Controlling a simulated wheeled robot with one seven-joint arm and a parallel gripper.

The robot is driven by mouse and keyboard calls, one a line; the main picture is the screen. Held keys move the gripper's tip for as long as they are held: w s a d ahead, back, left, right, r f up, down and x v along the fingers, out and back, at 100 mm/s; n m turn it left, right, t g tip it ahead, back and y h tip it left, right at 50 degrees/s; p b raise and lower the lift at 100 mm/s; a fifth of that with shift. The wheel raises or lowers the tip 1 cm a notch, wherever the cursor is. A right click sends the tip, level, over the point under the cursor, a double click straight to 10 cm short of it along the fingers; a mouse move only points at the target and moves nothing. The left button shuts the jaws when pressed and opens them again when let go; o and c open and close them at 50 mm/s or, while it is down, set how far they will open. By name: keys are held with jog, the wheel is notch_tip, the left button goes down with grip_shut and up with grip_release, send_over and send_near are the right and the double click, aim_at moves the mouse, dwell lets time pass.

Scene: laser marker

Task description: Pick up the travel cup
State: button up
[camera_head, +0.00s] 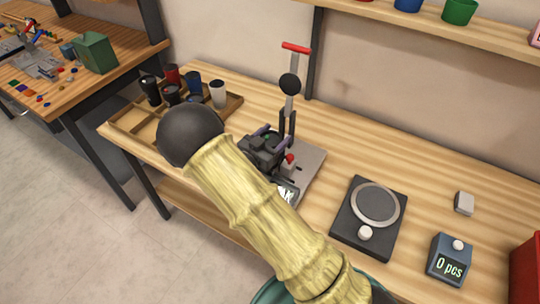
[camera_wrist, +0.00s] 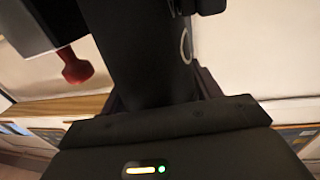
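Several travel cups stand together in a wooden tray (camera_head: 133,117) at the back left of the bench in the head view. One is black (camera_head: 150,90), one red (camera_head: 172,75), one blue (camera_head: 194,82) and one white (camera_head: 218,94). Another dark one is partly covered by my arm. My arm crosses the middle of the head view, and its dark rounded joint is in front of the tray. No cup shows there.
A press-like machine (camera_head: 265,150) with a red-handled post stands mid-bench. A shelf runs above. A second bench (camera_head: 75,90) is at the left. A red knob (camera_wrist: 75,65) shows in the wrist view.

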jog(key=shift+r, duration=0.2)
notch_tip(320, 180, up, 10)
jog(key=shift+f, duration=0.15)
dwell(0.4)
jog(key=shift+w, duration=0.1)
dwell(0.4)
